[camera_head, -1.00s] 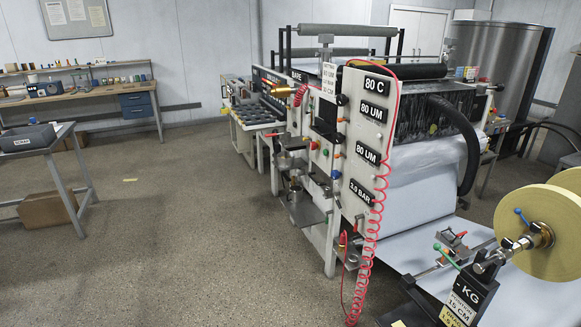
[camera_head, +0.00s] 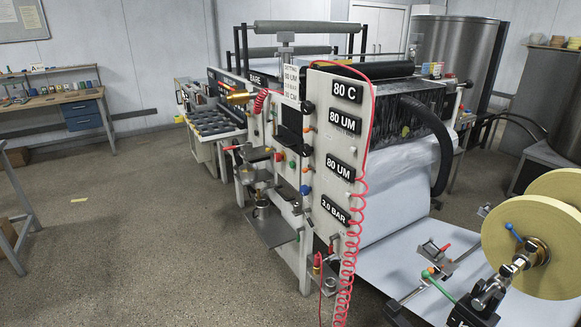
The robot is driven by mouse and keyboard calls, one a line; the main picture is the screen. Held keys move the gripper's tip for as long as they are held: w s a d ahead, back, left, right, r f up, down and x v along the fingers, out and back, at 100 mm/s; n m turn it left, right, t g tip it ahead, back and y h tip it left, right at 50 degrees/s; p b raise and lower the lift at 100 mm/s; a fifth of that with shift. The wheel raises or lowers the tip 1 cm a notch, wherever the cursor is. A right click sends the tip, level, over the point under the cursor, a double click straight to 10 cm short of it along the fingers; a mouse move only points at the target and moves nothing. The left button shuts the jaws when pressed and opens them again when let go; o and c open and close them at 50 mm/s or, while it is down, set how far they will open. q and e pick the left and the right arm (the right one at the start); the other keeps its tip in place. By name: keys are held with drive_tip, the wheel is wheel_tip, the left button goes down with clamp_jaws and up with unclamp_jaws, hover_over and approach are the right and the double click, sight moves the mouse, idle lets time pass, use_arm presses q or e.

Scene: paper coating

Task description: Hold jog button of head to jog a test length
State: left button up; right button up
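The coating machine's head stands in the middle of the head view as a pale upright panel (camera_head: 338,150) with black labels reading 80 C, 80 UM, 80 UM and 2.0 BAR. Small coloured buttons sit on its left-facing side: a red one (camera_head: 278,157), a green one (camera_head: 292,165) and a blue one (camera_head: 305,190). I cannot tell which of them is the jog button. A white web (camera_head: 400,185) runs down from the head and out to the lower right. Neither of my grippers is in view.
A red coiled hose (camera_head: 347,270) hangs down the panel's front. Yellowish rolls (camera_head: 520,245) on a shaft stand at the right. A workbench (camera_head: 55,100) is against the back left wall. The floor (camera_head: 140,230) left of the machine is mostly clear.

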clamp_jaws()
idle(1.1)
